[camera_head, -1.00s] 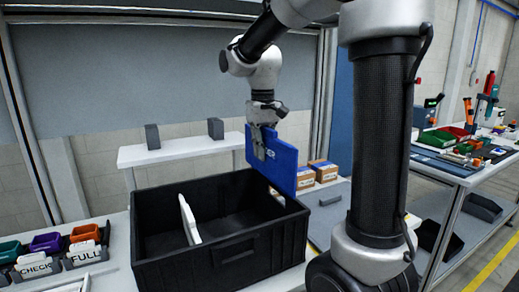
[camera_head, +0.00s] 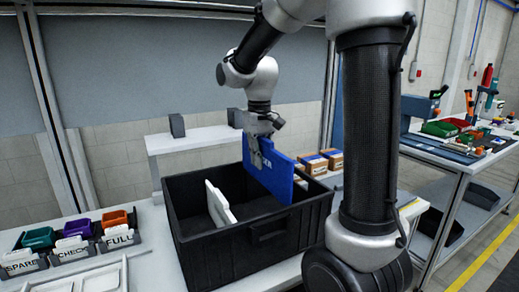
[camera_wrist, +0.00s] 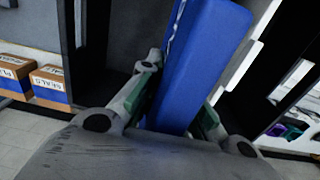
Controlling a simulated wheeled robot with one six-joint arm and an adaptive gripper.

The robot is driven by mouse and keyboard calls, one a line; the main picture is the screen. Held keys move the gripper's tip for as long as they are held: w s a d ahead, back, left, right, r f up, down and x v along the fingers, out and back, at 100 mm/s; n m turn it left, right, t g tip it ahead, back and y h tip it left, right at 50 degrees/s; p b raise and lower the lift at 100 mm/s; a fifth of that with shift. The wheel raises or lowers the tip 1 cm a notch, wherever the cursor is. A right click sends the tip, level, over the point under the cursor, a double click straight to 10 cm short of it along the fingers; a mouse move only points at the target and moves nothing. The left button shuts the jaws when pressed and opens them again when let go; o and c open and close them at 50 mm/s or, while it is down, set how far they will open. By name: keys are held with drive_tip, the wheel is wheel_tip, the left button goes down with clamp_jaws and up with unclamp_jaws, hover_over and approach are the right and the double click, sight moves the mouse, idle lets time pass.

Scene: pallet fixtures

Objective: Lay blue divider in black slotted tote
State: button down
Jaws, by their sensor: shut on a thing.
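The blue divider (camera_head: 269,172) is a flat panel, held upright and a little tilted at the right part of the black tote. Its lower part is inside or behind the tote's rim; I cannot tell how deep. My gripper (camera_head: 256,157) is shut on its upper edge. In the wrist view the blue divider (camera_wrist: 202,62) runs between the two fingers of my gripper (camera_wrist: 172,105). The black tote (camera_head: 199,250) stands open on the bench. A white divider (camera_head: 218,205) stands in it, left of the blue one. The tote's slots are not clear.
A white shelf (camera_head: 196,139) with a dark bracket (camera_head: 177,126) stands behind the tote. Small cardboard boxes (camera_head: 318,165) sit behind it at right. Labelled bins (camera_head: 73,250) and a white tray are at left. A tool bench (camera_head: 455,150) is far right.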

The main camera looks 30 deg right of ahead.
drive_tip(key=shift+f, duration=6.2)
drive_tip(key=shift+f, duration=0.75)
drive_tip(key=c, duration=1.5)
unclamp_jaws()
wheel_tip(320, 180, up, 12)
